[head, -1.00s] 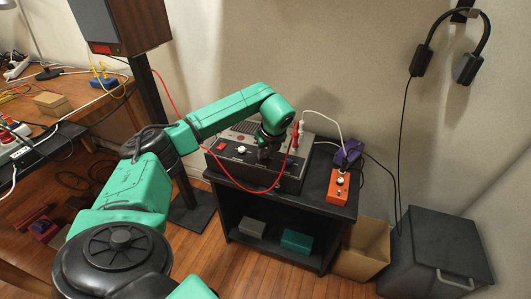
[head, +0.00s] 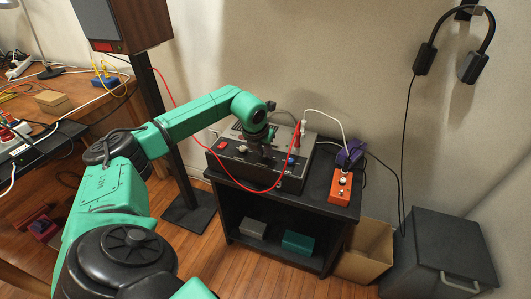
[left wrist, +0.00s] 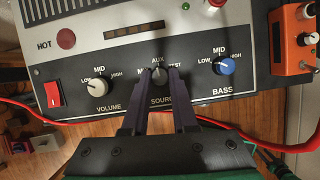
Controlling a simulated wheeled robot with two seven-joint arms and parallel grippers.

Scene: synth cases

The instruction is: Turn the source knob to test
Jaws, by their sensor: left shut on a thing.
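The source knob (left wrist: 158,74) is a small grey knob in the middle of the amplifier's front panel (left wrist: 75,104), between the volume knob (left wrist: 97,86) and the blue bass knob (left wrist: 225,66). AUX is printed above it and TEST, partly covered, to its right. My left gripper (left wrist: 158,77) is shut on the source knob, one finger on each side. The knob's pointer seems to face up towards AUX, but it is too small to be sure. In the head view my left gripper (head: 266,154) hides the knob. My right gripper is not in view.
A red cable (head: 233,183) loops in front of the amplifier (head: 301,176). An orange box (head: 340,188) stands right of it on the black stand (head: 317,210). A red switch (left wrist: 53,94) is on the panel's left. A speaker post (head: 156,105) stands to the left.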

